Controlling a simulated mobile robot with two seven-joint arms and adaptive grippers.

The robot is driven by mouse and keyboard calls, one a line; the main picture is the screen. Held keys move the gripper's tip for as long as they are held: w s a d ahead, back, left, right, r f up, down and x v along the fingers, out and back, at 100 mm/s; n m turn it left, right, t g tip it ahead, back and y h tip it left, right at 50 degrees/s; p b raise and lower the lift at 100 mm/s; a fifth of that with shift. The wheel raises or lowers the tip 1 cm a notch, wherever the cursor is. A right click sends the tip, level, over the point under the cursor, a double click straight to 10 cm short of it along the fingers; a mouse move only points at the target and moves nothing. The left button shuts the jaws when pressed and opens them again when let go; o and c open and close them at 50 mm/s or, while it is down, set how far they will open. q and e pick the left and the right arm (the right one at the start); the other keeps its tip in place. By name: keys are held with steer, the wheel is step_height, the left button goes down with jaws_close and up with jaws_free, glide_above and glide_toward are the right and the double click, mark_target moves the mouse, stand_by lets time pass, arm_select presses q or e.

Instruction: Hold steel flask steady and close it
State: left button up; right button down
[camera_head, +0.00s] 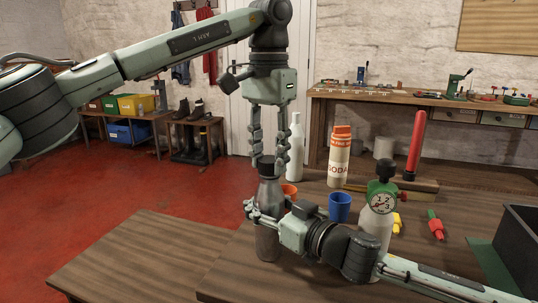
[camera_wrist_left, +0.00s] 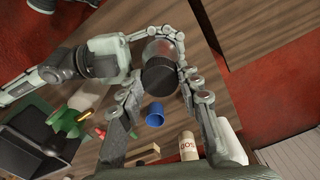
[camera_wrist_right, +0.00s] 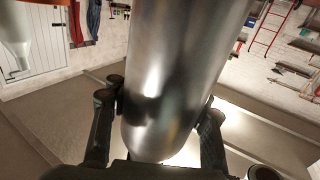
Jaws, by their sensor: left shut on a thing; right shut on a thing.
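The steel flask (camera_head: 268,191) stands upright at the front edge of the wooden table. Its dark cap (camera_head: 266,161) sits at the top of the neck; I cannot tell how tightly it is seated. My left gripper (camera_head: 266,158) points straight down and is shut on the cap, which also shows in the left wrist view (camera_wrist_left: 159,76). My right gripper (camera_head: 260,212) comes in from the right and is shut around the flask's body. The right wrist view shows the shiny flask (camera_wrist_right: 172,70) between the fingers.
Right of the flask are a blue cup (camera_head: 340,207), an orange cup (camera_head: 289,190), a soda bottle (camera_head: 339,157) and a white bottle (camera_head: 296,147). A dark crate (camera_head: 520,245) is at far right.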

arm_select(q)
steer(key=o, duration=0.7)
steer(key=shift+r, duration=0.1)
steer(key=shift+r, duration=2.2)
steer(key=shift+c, duration=0.4)
